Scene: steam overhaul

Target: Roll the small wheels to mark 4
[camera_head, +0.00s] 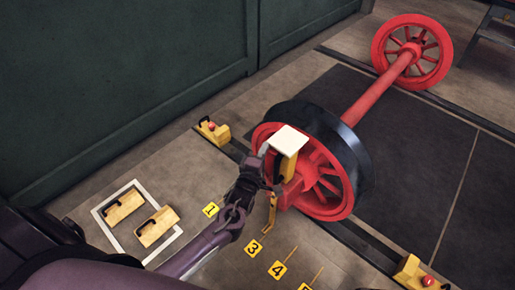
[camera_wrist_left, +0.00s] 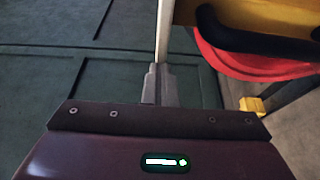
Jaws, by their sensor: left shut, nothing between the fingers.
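The wheelset stands on the floor rails. Its near red spoked wheel (camera_head: 325,178) has a dark tyre, and a red axle (camera_head: 372,98) leads to the far red wheel (camera_head: 411,50). A yellow block with a white top (camera_head: 291,138) stands at the near wheel's front. A yellow pointer (camera_head: 271,214) hangs by the wheel, close to the line at plate 3 (camera_head: 253,248). Plate 4 (camera_head: 278,269) lies further right. My left gripper (camera_head: 265,151) is shut and empty, beside the yellow block. In the left wrist view, its fingers (camera_wrist_left: 160,84) are together, left of the red rim (camera_wrist_left: 255,66).
Yellow stop blocks with red knobs sit on the near rail, left (camera_head: 213,131) and right (camera_head: 413,274). Two yellow blocks with black handles (camera_head: 156,227) lie in a white floor outline. Plate 1 (camera_head: 210,209) is left of my arm. A dark green wall (camera_head: 110,75) stands behind.

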